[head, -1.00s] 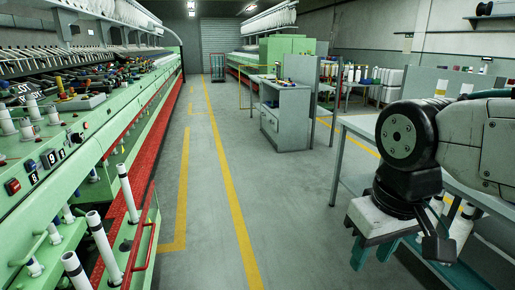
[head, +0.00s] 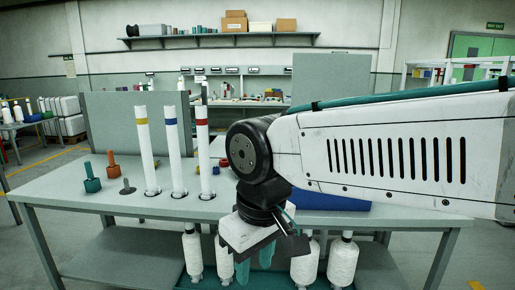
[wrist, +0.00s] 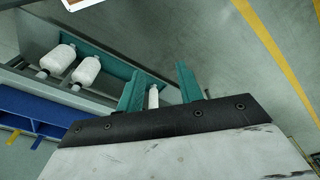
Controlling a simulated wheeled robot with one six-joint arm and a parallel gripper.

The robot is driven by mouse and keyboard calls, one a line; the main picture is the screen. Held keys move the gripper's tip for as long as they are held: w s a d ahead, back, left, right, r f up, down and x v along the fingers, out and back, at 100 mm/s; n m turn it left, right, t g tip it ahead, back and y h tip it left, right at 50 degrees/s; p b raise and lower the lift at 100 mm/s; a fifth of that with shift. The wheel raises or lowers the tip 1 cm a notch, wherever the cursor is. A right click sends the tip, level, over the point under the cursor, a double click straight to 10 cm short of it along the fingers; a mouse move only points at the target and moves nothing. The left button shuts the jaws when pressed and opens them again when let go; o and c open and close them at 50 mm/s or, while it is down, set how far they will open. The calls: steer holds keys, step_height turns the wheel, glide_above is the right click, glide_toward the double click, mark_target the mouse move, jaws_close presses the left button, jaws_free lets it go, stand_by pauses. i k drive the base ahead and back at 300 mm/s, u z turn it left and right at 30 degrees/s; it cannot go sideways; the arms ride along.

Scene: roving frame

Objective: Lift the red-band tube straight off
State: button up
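The red-band tube (head: 203,155) is a tall white tube with a red band near its top. It stands upright on a round base on the grey table (head: 80,205), rightmost of three tubes, left of my arm's dark wrist joint. My gripper (head: 255,268) hangs down in front of the table's near edge, lower than the tube's base and to its right. In the wrist view, my gripper (wrist: 160,80) has its two teal fingers apart, with no tube held. The red-band tube cannot be made out there.
A yellow-band tube (head: 146,150) and a blue-band tube (head: 174,150) stand close on its left. A blue bin (head: 335,201) is behind my arm. White bobbins (head: 342,262) stand below the tabletop.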

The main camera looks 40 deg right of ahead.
mark_target(207, 192)
steer(key=z, duration=0.85)
steer(key=i, duration=0.95)
steer(key=z, duration=0.6)
